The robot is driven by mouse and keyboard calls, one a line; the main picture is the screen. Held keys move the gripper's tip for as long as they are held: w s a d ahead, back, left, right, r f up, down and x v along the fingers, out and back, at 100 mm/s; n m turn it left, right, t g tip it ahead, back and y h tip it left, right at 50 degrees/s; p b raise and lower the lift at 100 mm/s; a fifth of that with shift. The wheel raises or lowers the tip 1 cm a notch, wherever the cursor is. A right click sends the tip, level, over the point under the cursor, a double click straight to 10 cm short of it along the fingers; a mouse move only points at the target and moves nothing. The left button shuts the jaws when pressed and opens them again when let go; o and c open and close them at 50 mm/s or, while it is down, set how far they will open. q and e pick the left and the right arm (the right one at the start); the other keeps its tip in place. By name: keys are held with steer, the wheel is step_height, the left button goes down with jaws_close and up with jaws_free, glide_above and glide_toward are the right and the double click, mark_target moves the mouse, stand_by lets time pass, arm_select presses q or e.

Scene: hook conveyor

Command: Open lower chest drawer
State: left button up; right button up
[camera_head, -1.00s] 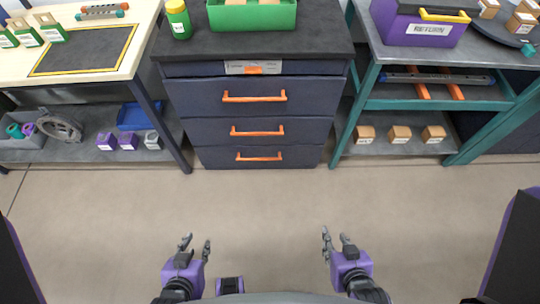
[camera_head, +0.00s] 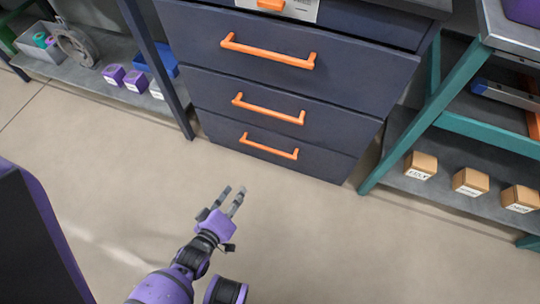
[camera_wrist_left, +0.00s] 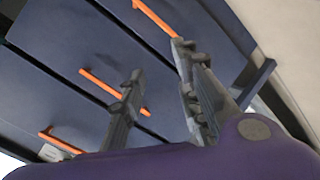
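The dark blue chest stands at the top centre of the head view, with orange bar handles and all its visible drawers closed. The lower drawer (camera_head: 315,164) is at the bottom, just above the floor, with its own orange handle (camera_head: 269,146). My left gripper (camera_head: 233,190) is open and empty, in front of the chest and apart from the lower handle. In the left wrist view, its spread fingers (camera_wrist_left: 158,60) show before the drawer fronts, with several orange handles behind them. My right gripper is out of view.
A grey shelf at the left holds purple blocks (camera_head: 114,75), a blue bin (camera_head: 155,62) and a grey ring-shaped part (camera_head: 77,42). The floor (camera_head: 330,240) before the chest is clear.

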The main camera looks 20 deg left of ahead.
arm_select(q)
steer(key=w+f+n+t+b, duration=0.2)
steer(key=w+f+n+b, duration=0.2)
steer(key=w+f+b, duration=0.6)
steer(key=n+t+b, duration=0.2)
steer(key=n+b, duration=0.1)
steer(key=b, duration=0.3)
glide_toward(267, 150)
steer(key=w+f, duration=0.1)
steer(key=w, duration=0.1)
steer(key=shift+n+t, duration=0.3)
steer(key=w+b, duration=0.1)
steer(key=w, duration=0.2)
steer(key=w+b, duration=0.1)
steer(key=w, duration=0.4)
steer(key=shift+w+d+r+b, duration=0.1)
steer(key=shift+w+d+b, duration=0.2)
steer(key=shift+w+b, duration=0.1)
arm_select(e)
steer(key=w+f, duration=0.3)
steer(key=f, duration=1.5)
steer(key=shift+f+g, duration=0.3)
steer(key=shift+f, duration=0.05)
arm_select(q)
steer(key=shift+c, duration=0.2)
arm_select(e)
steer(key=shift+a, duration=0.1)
arm_select(q)
jaws_close()
steer(key=shift+s, duration=0.1)
